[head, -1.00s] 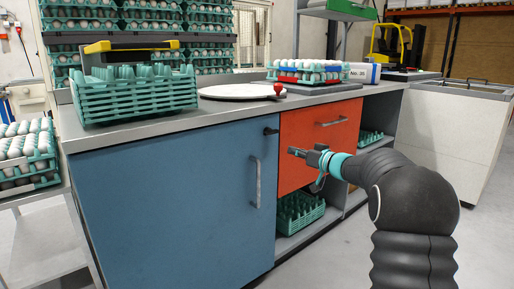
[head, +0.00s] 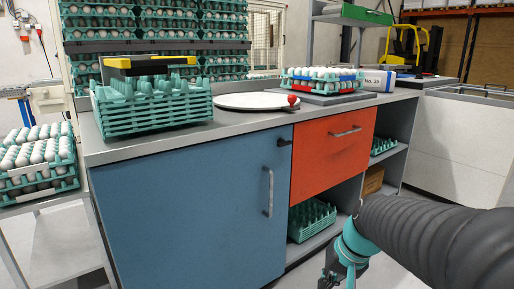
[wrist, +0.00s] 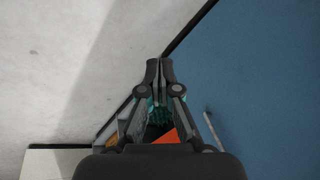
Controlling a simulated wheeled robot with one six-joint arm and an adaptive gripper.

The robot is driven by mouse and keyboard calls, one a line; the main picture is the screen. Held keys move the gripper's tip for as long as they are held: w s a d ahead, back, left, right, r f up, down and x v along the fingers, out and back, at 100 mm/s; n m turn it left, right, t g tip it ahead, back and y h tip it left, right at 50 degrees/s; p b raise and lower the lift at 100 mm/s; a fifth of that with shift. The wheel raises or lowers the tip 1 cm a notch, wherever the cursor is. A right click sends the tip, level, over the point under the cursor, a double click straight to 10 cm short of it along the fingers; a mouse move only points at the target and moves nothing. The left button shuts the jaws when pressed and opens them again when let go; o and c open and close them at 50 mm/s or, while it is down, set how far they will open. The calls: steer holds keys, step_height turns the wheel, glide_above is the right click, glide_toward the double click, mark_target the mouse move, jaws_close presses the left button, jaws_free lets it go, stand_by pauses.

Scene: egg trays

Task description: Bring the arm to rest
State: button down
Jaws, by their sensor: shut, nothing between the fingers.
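My arm (head: 425,232) reaches in from the right edge of the head view and bends down in front of the counter. My gripper (head: 330,280) hangs low at the bottom of the head view, partly cut off by the frame edge. In the wrist view my gripper (wrist: 159,64) is shut, its fingertips together and holding nothing. It is apart from the blue cabinet door (wrist: 265,80), which fills the right side of the wrist view.
The counter (head: 240,126) carries a stack of green trays (head: 155,105), a white round board (head: 250,101) and a tray of eggs (head: 322,85). Below are an orange drawer (head: 330,150) and a shelf with green trays (head: 312,220). Open floor lies at the lower right.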

steer(key=s+r+n+t+h+p, duration=0.2)
steer(key=s+r+p, duration=0.2)
steer(key=s+r, duration=0.5)
steer(key=s, duration=0.4)
steer(key=shift+d+n+t+h, duration=0.25)
steer(key=shift+n+t+h, duration=0.05)
steer(key=shift+t, duration=0.1)
